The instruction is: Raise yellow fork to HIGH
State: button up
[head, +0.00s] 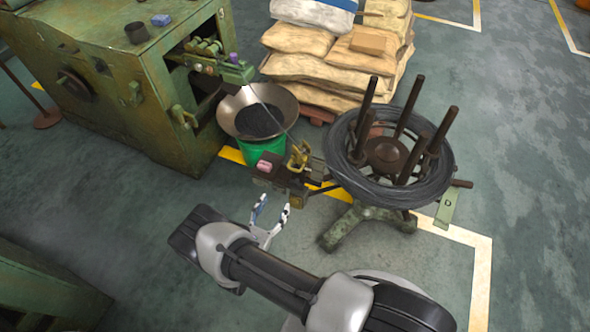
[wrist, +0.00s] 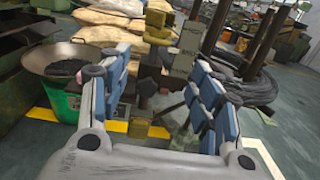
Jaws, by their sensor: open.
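The yellow fork (head: 299,157) stands on the dark mechanism just left of the wire reel in the head view. In the wrist view a yellow piece (wrist: 158,20) that looks like the fork shows at the top middle, beyond my fingertips. My gripper (head: 273,213) is open and empty, in front of and below the fork, apart from it. In the wrist view my gripper (wrist: 160,75) has its blue-padded fingers spread on either side of the mechanism. I cannot read a HIGH mark in either view.
The wire reel (head: 342,177) with upright dark posts stands to the right on a green foot. A wide bowl (head: 233,121) on a green bucket (head: 262,150) is to the left. A green machine (head: 110,90) and stacked sacks (head: 300,68) are behind.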

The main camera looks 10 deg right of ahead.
aim_at(295, 169)
jog(key=b+x, duration=0.1)
jog(key=x, duration=0.7)
jog(key=b+x, duration=0.1)
jog(key=x, duration=0.8)
jog(key=shift+w+f, duration=0.1)
jog(key=shift+f, duration=0.15)
jog(key=shift+c, duration=0.6)
jog(key=c, duration=1.2)
